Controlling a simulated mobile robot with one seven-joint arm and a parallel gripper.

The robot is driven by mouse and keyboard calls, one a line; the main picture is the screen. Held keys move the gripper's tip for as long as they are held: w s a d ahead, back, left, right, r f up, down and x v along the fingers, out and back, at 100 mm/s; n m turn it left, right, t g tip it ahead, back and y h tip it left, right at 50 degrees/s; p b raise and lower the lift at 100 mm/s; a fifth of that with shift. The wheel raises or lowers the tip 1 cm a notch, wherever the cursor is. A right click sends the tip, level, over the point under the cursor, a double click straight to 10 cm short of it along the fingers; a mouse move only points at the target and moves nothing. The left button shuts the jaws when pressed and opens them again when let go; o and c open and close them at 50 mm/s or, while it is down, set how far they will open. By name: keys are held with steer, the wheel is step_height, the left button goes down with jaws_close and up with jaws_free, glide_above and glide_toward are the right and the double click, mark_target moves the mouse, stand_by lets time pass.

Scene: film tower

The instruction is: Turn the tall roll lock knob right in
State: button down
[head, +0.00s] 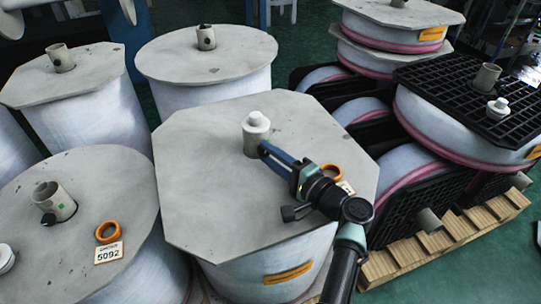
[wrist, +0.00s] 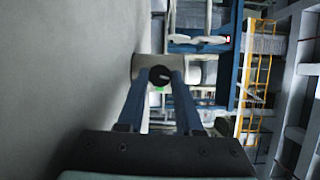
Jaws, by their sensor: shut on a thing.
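The tall roll (head: 250,250) stands in the middle of the head view under a grey eight-sided board (head: 200,160). A grey core tube (head: 251,145) rises from the board and carries a white cap (head: 257,122). My gripper (head: 264,149) reaches it from the lower right, low over the board. In the wrist view my gripper (wrist: 160,78) is shut on the round black lock knob (wrist: 160,72) on the tube's side, one finger on each side. A pale mark shows on the knob's face and a green spot (wrist: 158,89) beside it. The head view hides this knob behind the gripper.
An orange ring (head: 331,173) and a small tag lie on the board close to my arm. A roll at the left (head: 100,185) bears a tube with a black knob, an orange ring and a tag reading 5092. Rolls on black pallets (head: 455,85) crowd the right.

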steer(key=shift+f, duration=0.1)
steer(key=c, duration=0.6)
jaws_free()
steer(key=p+v, duration=0.3)
steer(key=v, duration=1)
steer(key=shift+a, duration=0.1)
